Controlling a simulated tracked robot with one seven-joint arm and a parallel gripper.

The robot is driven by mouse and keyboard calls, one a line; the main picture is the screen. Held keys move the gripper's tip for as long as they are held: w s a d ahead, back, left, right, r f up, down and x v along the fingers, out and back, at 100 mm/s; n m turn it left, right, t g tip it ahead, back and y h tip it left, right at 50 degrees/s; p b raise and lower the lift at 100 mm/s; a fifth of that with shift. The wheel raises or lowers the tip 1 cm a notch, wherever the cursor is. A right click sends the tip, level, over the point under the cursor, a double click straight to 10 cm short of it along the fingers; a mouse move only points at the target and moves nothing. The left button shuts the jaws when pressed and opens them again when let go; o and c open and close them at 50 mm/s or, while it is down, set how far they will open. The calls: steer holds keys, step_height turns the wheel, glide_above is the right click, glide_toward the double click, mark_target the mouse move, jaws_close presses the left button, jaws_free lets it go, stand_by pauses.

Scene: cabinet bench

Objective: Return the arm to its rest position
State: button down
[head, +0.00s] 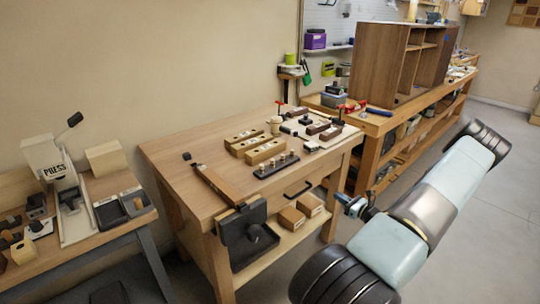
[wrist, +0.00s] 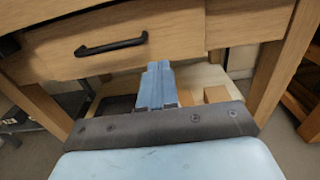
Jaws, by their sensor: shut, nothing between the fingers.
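My gripper (head: 352,206) is in front of the wooden bench (head: 170,155), at the right end of its front side and below the level of the top. My arm reaches from the lower right of the head view. In the wrist view my gripper (wrist: 157,70) has its fingers together with nothing between them. They point toward the bench's drawer (wrist: 120,42), which has a black handle (wrist: 111,46) and looks shut. The fingertips overlap the drawer's lower edge in the wrist view; I cannot tell how near they are.
Wooden blocks (head: 258,150) and a dark peg rack (head: 276,164) stand on the bench top. Small boxes (head: 291,219) lie on the lower shelf. A press table (head: 75,228) stands left. Open floor (head: 480,200) lies to the right.

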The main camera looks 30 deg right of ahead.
steer(key=w+a+r+n+g+y, duration=0.25)
steer(key=a+r+n+g, duration=0.35)
steer(key=a+r+n, duration=0.35)
steer(key=w+a+r+n+g+y, duration=0.1)
steer(key=a+r+n+g+y, duration=0.4)
steer(key=a+r, duration=0.65)
steer(key=s+a+r+n+g+h, duration=0.55)
steer(key=a+r+n, duration=0.25)
steer(key=a+r, duration=0.45)
steer(key=s+a+r+n+t+h, duration=0.2)
steer(key=s+a+r+n+h, duration=0.1)
steer(key=s, duration=0.7)
steer(key=s+a+r+n+t+h, duration=0.2)
steer(key=s+a+r+n, duration=0.3)
steer(key=s+r, duration=0.5)
steer(key=shift+s+a+r+n+t+h, duration=0.15)
steer(key=shift+s+n+t+h, duration=0.15)
steer(key=shift+n+h, duration=0.75)
